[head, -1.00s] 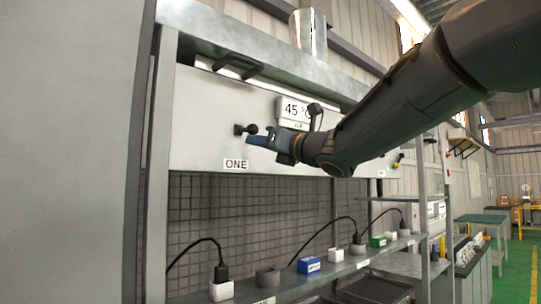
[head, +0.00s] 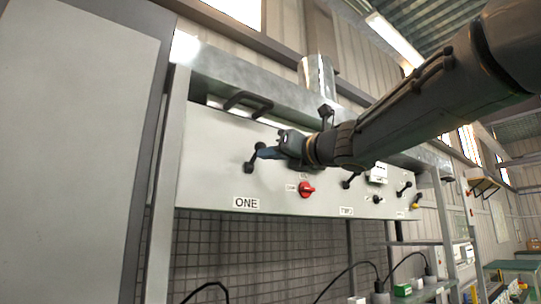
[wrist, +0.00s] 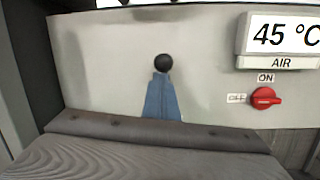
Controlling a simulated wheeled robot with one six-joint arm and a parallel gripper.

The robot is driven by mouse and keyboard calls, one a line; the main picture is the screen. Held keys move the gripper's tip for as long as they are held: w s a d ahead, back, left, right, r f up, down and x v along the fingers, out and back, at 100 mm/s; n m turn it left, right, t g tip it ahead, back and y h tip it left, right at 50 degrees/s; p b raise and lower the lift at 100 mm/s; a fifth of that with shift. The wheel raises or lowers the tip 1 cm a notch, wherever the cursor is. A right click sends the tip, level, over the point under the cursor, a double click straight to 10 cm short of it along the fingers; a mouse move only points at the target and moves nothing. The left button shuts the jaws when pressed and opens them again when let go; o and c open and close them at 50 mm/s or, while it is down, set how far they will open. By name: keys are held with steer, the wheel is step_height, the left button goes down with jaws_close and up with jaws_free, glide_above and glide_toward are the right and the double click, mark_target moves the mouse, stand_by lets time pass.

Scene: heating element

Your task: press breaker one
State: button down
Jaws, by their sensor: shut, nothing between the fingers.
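The breaker above the ONE label (head: 246,203) is a black lever (head: 254,160) on the grey panel, its upper knob above and right of its lower end. In the wrist view its black ball knob (wrist: 163,63) shows at the tip of my blue fingers. My gripper (head: 263,153) is shut and empty, reaching in from the right with its fingertips at the upper part of the lever. It also shows in the wrist view (wrist: 161,76). The fingertips look in contact or very close; I cannot tell which. The lever's base is hidden in the wrist view.
A red rotary switch (head: 307,189) is right of the lever, below my gripper; the 45 °C AIR display (wrist: 283,38) is above it in the wrist view. More black levers (head: 404,189) lie further right. A black handle (head: 247,101) is above, and a grey cabinet (head: 75,150) stands left.

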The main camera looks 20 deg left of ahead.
steer(key=shift+y, duration=0.3)
steer(key=r, duration=0.4)
steer(key=shift+s+d, duration=0.35)
steer(key=shift+d, duration=0.05)
steer(key=shift+f, duration=0.1)
step_height(320, 180, down, 7)
steer(key=b, duration=0.5)
steer(key=s+d+r, duration=0.3)
steer(key=d+r, duration=0.3)
steer(key=d, duration=0.1)
steer(key=shift+s+r+h, duration=0.25)
steer(key=shift+r+h, duration=0.15)
